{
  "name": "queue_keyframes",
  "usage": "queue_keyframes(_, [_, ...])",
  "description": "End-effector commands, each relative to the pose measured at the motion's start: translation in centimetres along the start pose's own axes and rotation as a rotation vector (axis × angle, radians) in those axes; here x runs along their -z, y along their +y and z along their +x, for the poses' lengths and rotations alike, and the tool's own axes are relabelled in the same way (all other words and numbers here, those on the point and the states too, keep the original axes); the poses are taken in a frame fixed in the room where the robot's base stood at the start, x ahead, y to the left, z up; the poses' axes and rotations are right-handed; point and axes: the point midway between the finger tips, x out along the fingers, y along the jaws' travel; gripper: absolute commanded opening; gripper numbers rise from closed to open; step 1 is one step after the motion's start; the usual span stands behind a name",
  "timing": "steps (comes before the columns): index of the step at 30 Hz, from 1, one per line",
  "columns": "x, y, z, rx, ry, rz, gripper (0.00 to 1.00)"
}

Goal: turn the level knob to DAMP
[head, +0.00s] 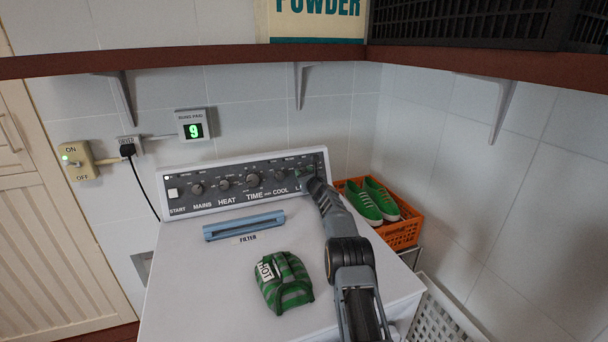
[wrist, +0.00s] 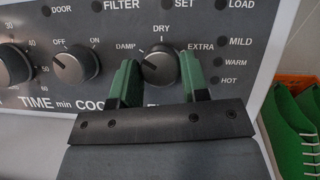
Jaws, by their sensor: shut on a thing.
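The level knob (wrist: 160,66) is dark and round, at the right end of the dryer's control panel (head: 240,182). In the wrist view DAMP is printed to its left, DRY above it and EXTRA to its right.
The cool knob (wrist: 76,64) is close on the left, with the time knob (wrist: 14,64) beyond. A blue filter handle (head: 244,226) and a striped green cloth item (head: 286,285) are on the dryer top. An orange basket (head: 402,234) with green shoes stands right. A shelf (head: 200,57) runs above.

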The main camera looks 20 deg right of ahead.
Motion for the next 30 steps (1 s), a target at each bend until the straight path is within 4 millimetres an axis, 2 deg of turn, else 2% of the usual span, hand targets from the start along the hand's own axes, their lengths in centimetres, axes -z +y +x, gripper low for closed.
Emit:
queue_keyframes(17, [-0.05, -0.02, 0.01, -0.018, -0.001, -0.036, 0.18])
queue_keyframes(18, [-0.05, -0.02, 0.01, -0.018, -0.001, -0.036, 0.43])
queue_keyframes(26, [-0.04, -0.02, 0.01, -0.018, -0.001, -0.036, 0.67])
queue_keyframes(30, [-0.03, -0.02, 0.01, -0.018, -0.001, -0.036, 0.67])
